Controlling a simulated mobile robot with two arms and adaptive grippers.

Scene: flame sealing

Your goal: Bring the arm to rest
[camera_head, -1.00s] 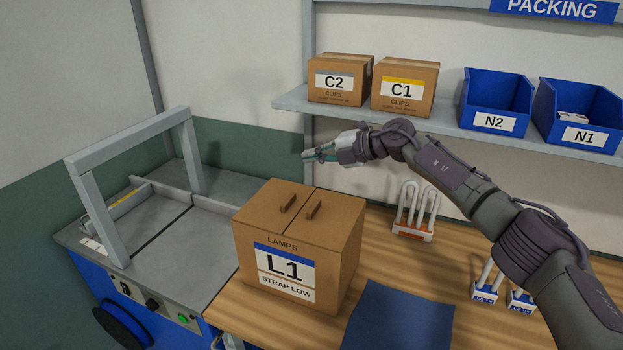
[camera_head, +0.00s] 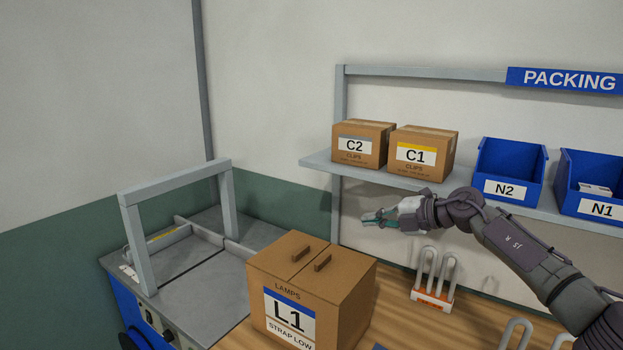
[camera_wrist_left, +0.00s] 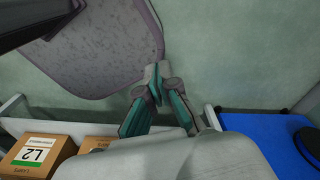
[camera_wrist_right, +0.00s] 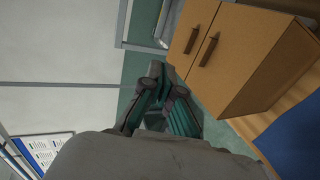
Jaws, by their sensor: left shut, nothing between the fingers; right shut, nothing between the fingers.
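My right gripper (camera_head: 378,218) is in the head view, above the wooden bench and behind the top right of the carton L1 (camera_head: 318,285). It is shut and empty, with its fingers pointing left. It also shows in the right wrist view (camera_wrist_right: 160,78), with the carton L1 (camera_wrist_right: 250,50) to its right and apart from it. My left gripper (camera_wrist_left: 158,75) shows only in the left wrist view. It is shut and empty over the pale floor.
A steel machine with a raised frame (camera_head: 140,240) stands left of the carton. Boxes C2 (camera_head: 350,160) and C1 (camera_head: 405,172) and blue bins N2 (camera_head: 490,172) and N1 (camera_head: 575,190) sit on the shelf. A lamp in an orange-labelled holder (camera_head: 430,300) stands on the bench. A box L2 (camera_wrist_left: 25,165) shows.

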